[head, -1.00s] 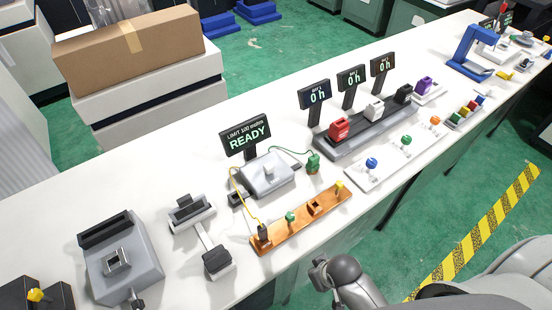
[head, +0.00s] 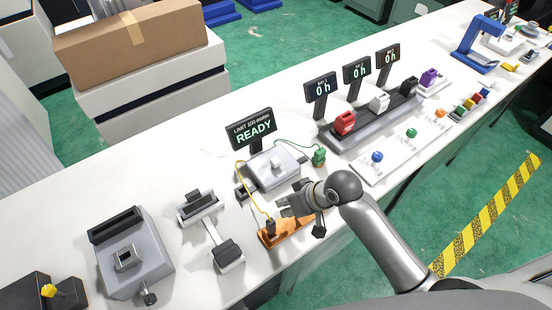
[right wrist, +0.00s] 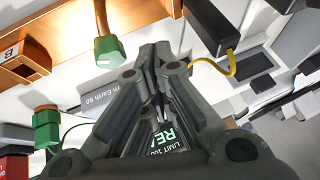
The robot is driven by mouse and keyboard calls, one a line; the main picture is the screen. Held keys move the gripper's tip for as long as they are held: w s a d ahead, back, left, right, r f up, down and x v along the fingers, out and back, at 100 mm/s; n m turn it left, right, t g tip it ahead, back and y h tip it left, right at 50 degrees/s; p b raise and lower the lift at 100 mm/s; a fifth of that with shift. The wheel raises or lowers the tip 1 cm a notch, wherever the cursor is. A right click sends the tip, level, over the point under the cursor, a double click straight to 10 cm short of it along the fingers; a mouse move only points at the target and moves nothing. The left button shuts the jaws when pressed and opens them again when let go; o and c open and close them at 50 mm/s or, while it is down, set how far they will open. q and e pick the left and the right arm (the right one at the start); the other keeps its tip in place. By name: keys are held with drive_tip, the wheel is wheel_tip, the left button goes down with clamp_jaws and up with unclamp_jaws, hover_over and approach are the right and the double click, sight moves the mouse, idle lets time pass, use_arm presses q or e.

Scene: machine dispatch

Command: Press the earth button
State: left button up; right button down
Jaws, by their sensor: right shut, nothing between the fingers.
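The tester is a light grey box (head: 262,178) under a black display (head: 250,130) reading "LIMIT 100 mohm READY". A pale raised square button (head: 277,168) on its top appears to be the earth button. My right gripper (head: 288,206) is shut and empty, above the orange board (head: 270,240) and in front of the tester, apart from the button in the head view. In the right wrist view the shut fingertips (right wrist: 158,58) point past a plate with partly readable "Earth" lettering (right wrist: 92,98); my fingers hide part of it. My left gripper is not in view.
A black plug (head: 270,227) with a yellow cable stands on the orange board, and a green plug (head: 319,154) with a green cable is right of the tester. A red block (head: 344,122) sits on a grey rail. A grey fixture (head: 135,262) is at left.

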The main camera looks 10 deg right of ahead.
drive_tip(key=w+r+y, duration=0.1)
drive_tip(key=w+r, duration=0.4)
drive_tip(key=w, duration=0.4)
drive_tip(key=w+d+r+m+y, duration=0.1)
drive_tip(key=w+r+y, duration=0.1)
drive_tip(key=w+r, duration=0.4)
drive_tip(key=w, duration=0.3)
drive_tip(key=shift+d+t, duration=0.25)
drive_tip(key=shift+t, duration=0.05)
drive_tip(key=b, duration=0.7)
hover_over(275, 162)
drive_tip(key=w, duration=0.2)
drive_tip(key=f, duration=0.4)
drive_tip(key=d+f, duration=0.1)
drive_tip(key=f, duration=0.2)
drive_tip(key=shift+s, duration=0.2)
drive_tip(key=shift+a+f+b, duration=0.1)
drive_tip(key=shift+f+b, duration=0.2)
drive_tip(key=shift+f, duration=0.55)
drive_tip(key=shift+f, duration=0.45)
